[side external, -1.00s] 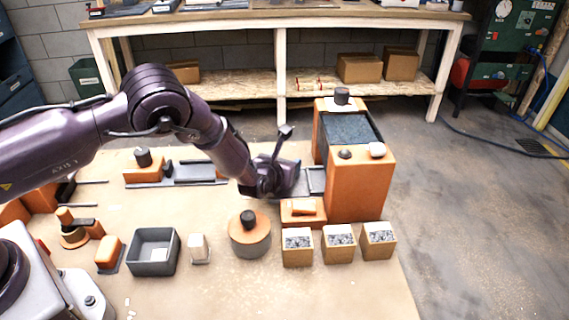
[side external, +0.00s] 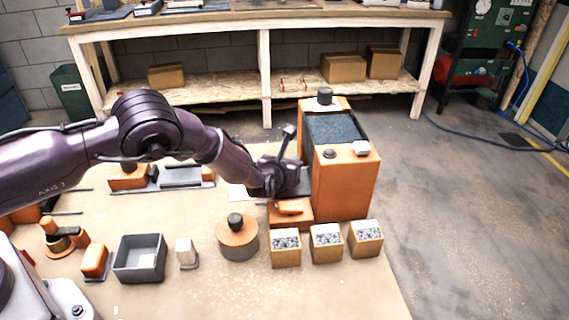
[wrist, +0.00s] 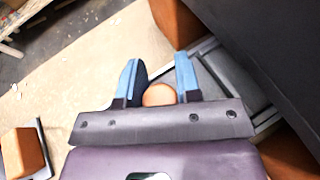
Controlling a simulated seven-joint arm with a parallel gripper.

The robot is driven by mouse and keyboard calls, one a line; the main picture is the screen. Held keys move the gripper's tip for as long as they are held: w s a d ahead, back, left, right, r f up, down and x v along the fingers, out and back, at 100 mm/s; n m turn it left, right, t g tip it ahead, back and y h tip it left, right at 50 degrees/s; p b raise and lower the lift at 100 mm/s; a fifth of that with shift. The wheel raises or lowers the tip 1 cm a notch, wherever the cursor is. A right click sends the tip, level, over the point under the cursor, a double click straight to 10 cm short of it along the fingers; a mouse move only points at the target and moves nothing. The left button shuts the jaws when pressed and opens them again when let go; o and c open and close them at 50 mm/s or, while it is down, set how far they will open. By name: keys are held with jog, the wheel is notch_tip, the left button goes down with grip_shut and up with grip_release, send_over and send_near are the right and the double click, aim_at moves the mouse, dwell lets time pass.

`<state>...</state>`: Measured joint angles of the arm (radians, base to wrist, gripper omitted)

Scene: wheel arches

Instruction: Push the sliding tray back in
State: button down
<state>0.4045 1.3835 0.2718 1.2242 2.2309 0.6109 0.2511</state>
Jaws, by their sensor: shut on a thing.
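The sliding tray (wrist: 232,76) is grey with a raised rim. In the wrist view it lies beside and beyond my gripper (wrist: 158,72), against a large dark wall. A round tan knob (wrist: 159,95) sits between my two blue fingers, and my gripper is shut on it. In the side external view my gripper (side external: 294,180) is low at the left side of the tall orange housing (side external: 343,188), close to it. There my wrist hides most of the tray, so I cannot see how much of it sticks out.
A low orange block (side external: 290,212) stands just in front of my gripper. Several boxes of grey gravel (side external: 326,240), a round orange-topped pot (side external: 237,236) and a grey bin (side external: 139,260) stand nearer the camera. Grey floor at the right is clear.

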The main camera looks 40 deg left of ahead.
jog(key=c, duration=0.8)
grip_release()
jog(key=shift+d, duration=0.2)
jog(key=shift+r, duration=0.1)
jog(key=v, duration=1.3)
jog(key=s+a+r+n+g+y, duration=0.2)
jog(key=s+a+r+n+g, duration=0.25)
jog(key=a+r+n, duration=0.4)
jog(key=s+a+r+n+g+y, duration=0.3)
jog(key=s+a+r+n, duration=0.3)
jog(key=r+n, duration=0.5)
jog(key=s+d+r+n+h, duration=0.1)
jog(key=s+r+n+h, duration=0.1)
jog(key=s, duration=0.4)
jog(key=s+d+r+n+h, duration=0.1)
jog(key=s+r+n+h, duration=0.2)
jog(key=s+n, duration=0.3)
jog(key=s+d+r+n+h, duration=0.2)
jog(key=s+r+n+h, duration=0.1)
jog(key=s, duration=0.5)
jog(key=shift+s+r+n+h, duration=0.2)
jog(key=shift+n+h, duration=0.4)
jog(key=shift+n, duration=0.35)
